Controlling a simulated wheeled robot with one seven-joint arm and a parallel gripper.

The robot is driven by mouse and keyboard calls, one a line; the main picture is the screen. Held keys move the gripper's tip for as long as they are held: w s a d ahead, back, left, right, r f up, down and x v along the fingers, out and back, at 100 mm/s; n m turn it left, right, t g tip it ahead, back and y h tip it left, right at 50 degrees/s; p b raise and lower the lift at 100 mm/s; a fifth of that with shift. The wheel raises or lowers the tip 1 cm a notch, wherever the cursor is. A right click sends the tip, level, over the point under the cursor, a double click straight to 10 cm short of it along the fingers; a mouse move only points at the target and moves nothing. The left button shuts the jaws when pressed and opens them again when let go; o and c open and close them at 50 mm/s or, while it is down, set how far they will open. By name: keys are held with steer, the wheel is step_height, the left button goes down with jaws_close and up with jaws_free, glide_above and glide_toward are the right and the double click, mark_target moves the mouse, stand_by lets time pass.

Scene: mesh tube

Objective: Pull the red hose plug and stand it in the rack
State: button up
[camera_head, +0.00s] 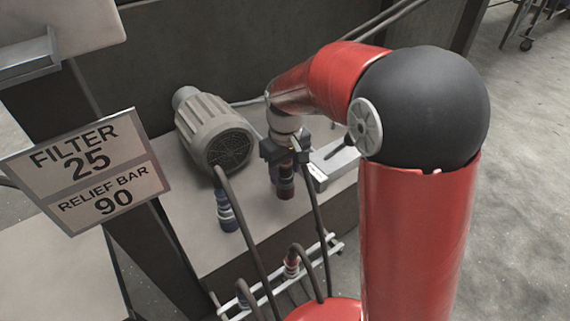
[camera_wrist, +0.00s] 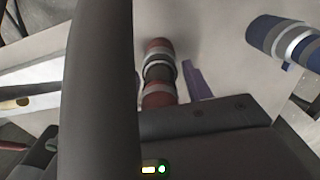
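The red hose plug (camera_head: 286,180) is a dark red coupling with dark and grey bands, upright at the grey bench top. My gripper (camera_head: 285,152) is right over it, its dark jaws around or just above the coupling's upper end. In the wrist view the red coupling (camera_wrist: 158,75) shows beyond the gripper body, with a thick dark hose (camera_wrist: 100,90) crossing close in front of the camera. The white rack (camera_head: 330,248) is at the bench's front edge.
A blue banded coupling (camera_head: 226,212) with a hose stands left of the red one, by a grey motor (camera_head: 215,130). A red-and-white fitting (camera_head: 291,263) sits at the rack. Hoses loop across the front. A sign (camera_head: 88,172) stands at left.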

steer(key=shift+s+f, duration=0.1)
steer(key=shift+f, duration=0.05)
jaws_close()
steer(key=shift+r+p, duration=2.5)
steer(key=shift+r, duration=0.65)
